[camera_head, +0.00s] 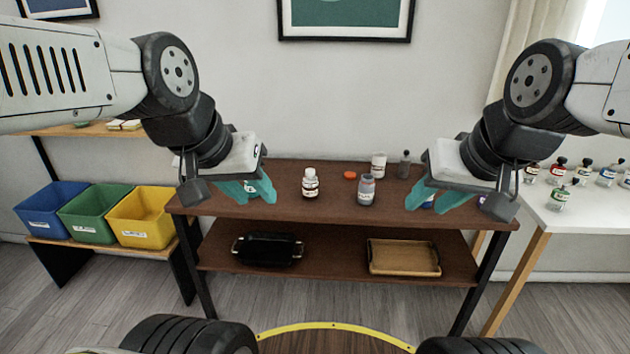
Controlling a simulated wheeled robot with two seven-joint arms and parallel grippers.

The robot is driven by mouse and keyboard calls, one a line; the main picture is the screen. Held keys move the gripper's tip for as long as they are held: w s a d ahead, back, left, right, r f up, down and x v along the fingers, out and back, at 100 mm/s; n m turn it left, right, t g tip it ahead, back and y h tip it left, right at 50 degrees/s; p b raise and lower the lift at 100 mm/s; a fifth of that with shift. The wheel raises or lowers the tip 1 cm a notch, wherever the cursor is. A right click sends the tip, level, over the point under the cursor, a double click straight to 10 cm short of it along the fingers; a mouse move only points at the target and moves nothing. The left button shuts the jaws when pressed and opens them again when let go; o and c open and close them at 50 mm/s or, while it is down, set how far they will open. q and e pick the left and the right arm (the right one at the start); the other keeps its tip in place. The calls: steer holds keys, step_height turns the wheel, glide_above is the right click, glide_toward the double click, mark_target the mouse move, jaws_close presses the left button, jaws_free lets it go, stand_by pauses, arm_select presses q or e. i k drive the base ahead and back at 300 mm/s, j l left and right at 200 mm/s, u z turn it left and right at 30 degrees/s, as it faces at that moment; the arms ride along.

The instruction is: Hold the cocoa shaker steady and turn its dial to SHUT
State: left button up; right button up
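My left gripper (254,196) hangs over the left part of the dark wooden table (330,210); its teal fingers look apart, with a small item partly hidden behind them. My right gripper (428,204) hangs over the right part, with its teal fingers apart. Between them stand a small white-capped bottle (310,184) with a brownish label and a greyish jar (366,190). A white container (378,165) and a dark slim bottle (404,164) stand farther back. I cannot tell which one is the cocoa shaker, and no dial or SHUT mark is readable.
An orange lid-like disc (350,175) lies between the bottles. The lower shelf holds a black tray (267,249) and a wooden tray (403,257). Blue, green and yellow bins (142,217) stand at left. A white table (585,216) with several bottles is at right.

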mark_target(310, 178)
steer(key=i+j+z, duration=0.1)
steer(key=j+z, duration=0.35)
steer(key=i+j+z, duration=0.1)
steer(key=j+z, duration=0.15)
steer(key=z, duration=0.2)
steer(key=j+z, duration=0.15)
steer(key=j, duration=0.95)
steer(key=j+z, duration=0.15)
steer(key=j, duration=0.95)
steer(key=k, duration=0.05)
